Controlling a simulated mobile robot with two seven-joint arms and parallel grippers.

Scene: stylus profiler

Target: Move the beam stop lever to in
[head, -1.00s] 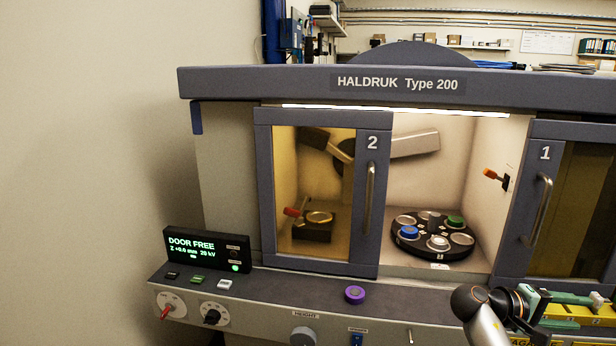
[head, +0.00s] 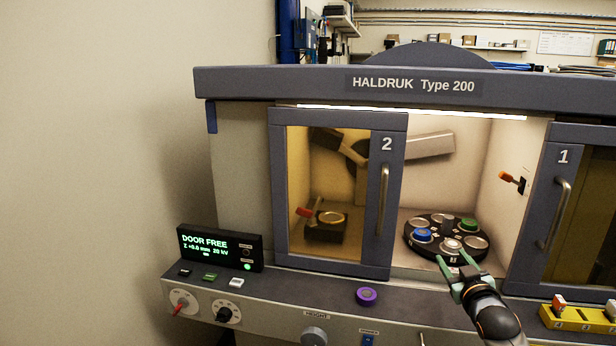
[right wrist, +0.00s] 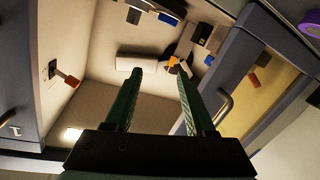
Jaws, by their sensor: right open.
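An orange-handled lever (head: 512,180) sticks out from a dark plate on the right inner wall of the lit chamber. It also shows at the left in the right wrist view (right wrist: 66,78). A second, red-handled lever (head: 306,211) is inside at the left, behind the glass of door 2. I cannot read a label on either lever. My right gripper (head: 456,264) is open and empty, in front of the chamber opening, below and left of the orange lever and apart from it. Its fingers (right wrist: 159,72) point into the chamber in the wrist view. My left gripper is not in view.
Door 2 (head: 398,205) and door 1 (head: 530,215) flank the opening. A round carousel (head: 410,241) with several coloured holders sits on the chamber floor. The console ledge carries a purple knob (head: 366,296), a display reading DOOR FREE (head: 219,247) and a yellow tray (head: 590,320).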

